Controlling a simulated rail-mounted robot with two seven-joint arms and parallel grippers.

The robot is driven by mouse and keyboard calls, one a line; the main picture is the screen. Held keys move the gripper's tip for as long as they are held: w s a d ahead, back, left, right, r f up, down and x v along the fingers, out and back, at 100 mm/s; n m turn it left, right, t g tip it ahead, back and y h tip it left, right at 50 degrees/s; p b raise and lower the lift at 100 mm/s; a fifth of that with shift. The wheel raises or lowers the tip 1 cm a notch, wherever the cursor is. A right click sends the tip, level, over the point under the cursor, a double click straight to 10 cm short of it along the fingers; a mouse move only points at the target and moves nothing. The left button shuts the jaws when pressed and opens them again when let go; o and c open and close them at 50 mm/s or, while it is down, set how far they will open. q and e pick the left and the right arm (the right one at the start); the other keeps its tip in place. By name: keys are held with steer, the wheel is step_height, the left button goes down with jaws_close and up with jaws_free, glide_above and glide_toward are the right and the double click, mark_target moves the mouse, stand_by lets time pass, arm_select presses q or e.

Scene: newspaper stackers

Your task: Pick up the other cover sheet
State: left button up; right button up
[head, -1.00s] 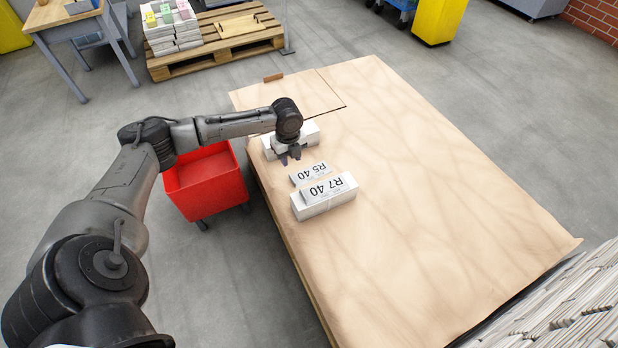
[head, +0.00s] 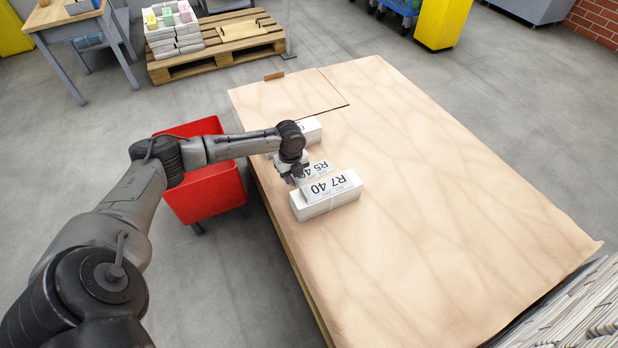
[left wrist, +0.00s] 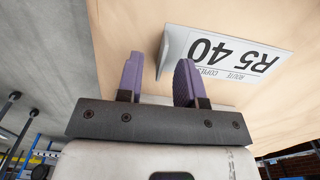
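A white cover sheet printed "R5 40" (head: 319,167) lies flat on the paper-covered table, partly hidden in the head view by my left gripper (head: 296,178). It also shows in the left wrist view (left wrist: 232,58), with a pale raised edge nearest the fingers. A second sheet printed "R7 40" (head: 330,185) lies on top of a white newspaper bundle (head: 328,207). My left gripper is just left of the R5 sheet. Its two purple fingers (left wrist: 159,80) stand apart with nothing between them. My right gripper is out of view.
Another white bundle (head: 312,131) sits behind my left gripper at the table's left edge. A red bin (head: 212,196) stands on the floor beside the table. The brown table top (head: 450,190) is clear to the right. A pallet with bundles (head: 215,60) is farther back.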

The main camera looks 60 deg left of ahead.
arm_select(q)
steer(key=shift+f, duration=0.45)
steer(key=shift+r, duration=0.1)
steer(key=shift+c, duration=0.4)
jaws_close()
steer(key=shift+r, duration=0.15)
